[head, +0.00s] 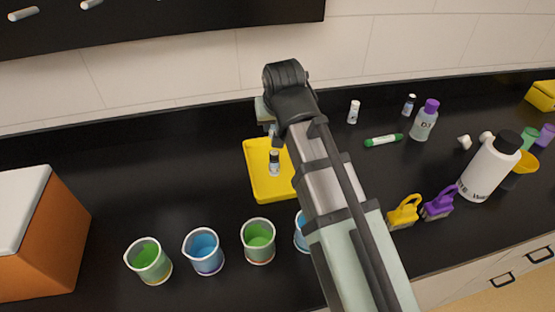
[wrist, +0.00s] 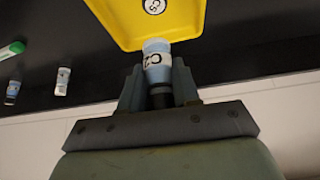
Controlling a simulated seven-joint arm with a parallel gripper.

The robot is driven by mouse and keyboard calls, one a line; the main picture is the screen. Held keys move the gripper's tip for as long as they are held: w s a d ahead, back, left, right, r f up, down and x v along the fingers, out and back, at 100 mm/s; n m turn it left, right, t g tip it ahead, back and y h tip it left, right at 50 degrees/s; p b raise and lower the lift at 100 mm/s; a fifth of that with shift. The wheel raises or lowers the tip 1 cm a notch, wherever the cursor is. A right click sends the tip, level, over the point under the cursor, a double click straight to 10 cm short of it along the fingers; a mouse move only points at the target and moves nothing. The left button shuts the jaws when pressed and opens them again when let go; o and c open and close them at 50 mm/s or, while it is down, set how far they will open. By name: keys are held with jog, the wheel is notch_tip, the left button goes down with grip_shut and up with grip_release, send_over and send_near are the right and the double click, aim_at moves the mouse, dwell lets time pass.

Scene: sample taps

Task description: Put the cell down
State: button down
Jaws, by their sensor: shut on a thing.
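My gripper (wrist: 158,88) is shut on a small cell (wrist: 157,62), a vial with a pale blue and white label and a dark cap. In the wrist view the cell lies between both fingers, overlapping the near edge of the yellow tray (wrist: 188,38). I cannot tell whether it touches the tray. In the head view my gripper (head: 268,118) is behind the tray (head: 262,192), mostly hidden by my arm. Another dark-capped vial (head: 274,168) stands in the tray.
Beakers of green (head: 149,262) and blue (head: 204,252) liquid stand in front of the tray. A white vial (head: 353,112), a green marker (head: 384,140) and a purple-capped bottle (head: 424,120) are to the right. An orange box (head: 48,240) is at left. The counter left of the tray is clear.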

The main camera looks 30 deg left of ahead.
jog(key=w+f+m, duration=0.1)
jog(key=w+m, duration=0.1)
jog(key=m+t+h, duration=0.1)
jog(key=m+h, duration=0.1)
send_over(282, 161)
jog(key=shift+f, duration=4.85)
jog(key=shift+f, duration=0.1)
jog(key=c, duration=0.8)
grip_release()
jog(key=shift+r, duration=0.2)
jog(key=v, duration=1.1)
jog(key=shift+s+d+r, duration=0.2)
jog(key=shift+s+r, duration=0.05)
jog(key=shift+r, duration=0.05)
